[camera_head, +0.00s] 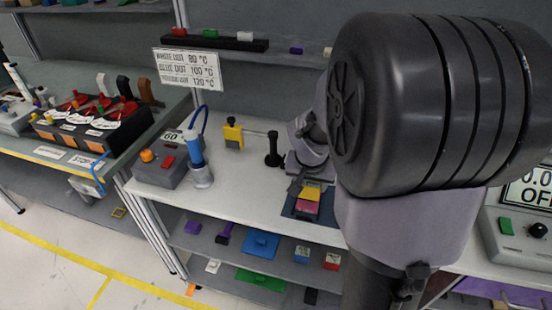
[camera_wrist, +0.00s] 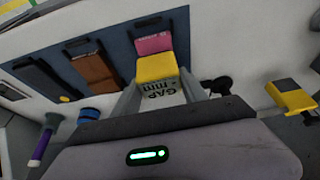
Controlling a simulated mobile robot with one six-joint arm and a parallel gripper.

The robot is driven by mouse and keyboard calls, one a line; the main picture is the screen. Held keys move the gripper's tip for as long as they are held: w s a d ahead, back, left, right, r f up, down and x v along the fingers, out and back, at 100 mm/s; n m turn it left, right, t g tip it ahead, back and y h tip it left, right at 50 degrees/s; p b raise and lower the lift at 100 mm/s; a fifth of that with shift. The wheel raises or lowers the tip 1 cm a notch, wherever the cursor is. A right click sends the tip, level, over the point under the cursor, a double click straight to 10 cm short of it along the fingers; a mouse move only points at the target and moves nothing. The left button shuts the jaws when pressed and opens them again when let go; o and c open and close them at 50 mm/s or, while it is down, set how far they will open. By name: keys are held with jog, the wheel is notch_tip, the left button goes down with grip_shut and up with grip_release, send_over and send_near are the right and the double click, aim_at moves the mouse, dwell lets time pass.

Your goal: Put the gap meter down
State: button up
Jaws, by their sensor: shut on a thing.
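The gap meter (camera_wrist: 160,92) has a white face lettered "GAP mm", with a yellow block and a pink end beyond it. My gripper (camera_wrist: 158,88) is shut on it, one finger on each side of the white part. In the head view the meter's yellow and pink parts (camera_head: 309,196) show below my gripper (camera_head: 303,184), over a dark blue mat (camera_head: 293,212) near the front of the white bench. The pink end overlaps the mat in the wrist view; I cannot tell whether it touches. My arm hides part of the bench.
The wrist view shows a brown block (camera_wrist: 95,70) and a black block (camera_wrist: 40,78) on the mat beside the meter. A yellow gauge (camera_head: 233,136), a black post (camera_head: 273,150) and a blue-handled tool (camera_head: 194,150) stand left on the bench. A grey console (camera_head: 515,245) is at right.

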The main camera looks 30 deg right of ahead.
jog(key=shift+f, duration=0.95)
jog(key=shift+f+b, duration=0.2)
jog(key=shift+b, duration=0.2)
jog(key=o, duration=1.5)
